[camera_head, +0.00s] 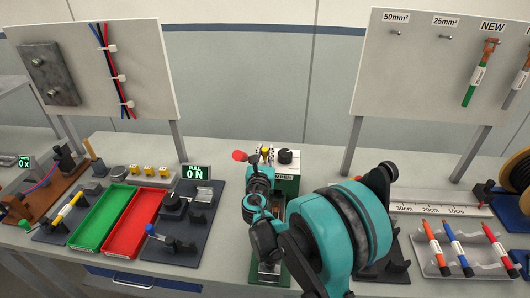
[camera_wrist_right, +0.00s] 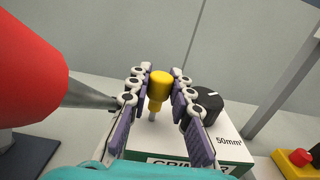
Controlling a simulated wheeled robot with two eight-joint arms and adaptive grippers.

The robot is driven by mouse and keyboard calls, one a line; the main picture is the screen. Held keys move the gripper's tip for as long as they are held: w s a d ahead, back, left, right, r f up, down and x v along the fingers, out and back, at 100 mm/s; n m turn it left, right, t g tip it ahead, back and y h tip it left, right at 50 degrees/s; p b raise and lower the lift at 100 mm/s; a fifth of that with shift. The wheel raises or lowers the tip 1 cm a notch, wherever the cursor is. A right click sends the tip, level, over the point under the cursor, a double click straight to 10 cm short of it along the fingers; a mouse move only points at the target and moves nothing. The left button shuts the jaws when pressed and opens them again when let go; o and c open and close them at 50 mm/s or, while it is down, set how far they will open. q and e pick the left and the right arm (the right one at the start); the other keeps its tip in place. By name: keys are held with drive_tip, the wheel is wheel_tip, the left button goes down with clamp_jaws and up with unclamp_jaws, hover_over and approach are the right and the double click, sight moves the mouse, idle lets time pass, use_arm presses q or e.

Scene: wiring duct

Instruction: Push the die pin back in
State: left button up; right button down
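The die pin has a yellow head (camera_wrist_right: 160,86) on a grey metal shaft and stands up from the top of the white and green crimper (camera_wrist_right: 220,146). In the head view its yellow head (camera_head: 265,151) shows just beyond my right gripper (camera_head: 262,163). In the wrist view my right gripper (camera_wrist_right: 161,94) has its purple-padded fingers apart, one on each side of the yellow head. There is a visible gap on the right; contact on the left is hard to judge. The shaft's lower end is partly hidden. My left gripper is not in view.
A red lever ball (camera_wrist_right: 30,85) on a grey rod is close left of my right gripper. A black knob (camera_head: 285,157) sits right of the pin. Green (camera_head: 98,216) and red trays (camera_head: 133,222) lie left; a cable rack (camera_head: 437,268) lies right.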

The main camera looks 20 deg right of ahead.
wheel_tip(320, 180, down, 2)
drive_tip(key=shift+f+b, duration=0.15)
drive_tip(key=shift+b, duration=0.9)
drive_tip(key=shift+s, duration=0.1)
drive_tip(key=c, duration=1.3)
unclamp_jaws()
drive_tip(key=v, duration=1.2)
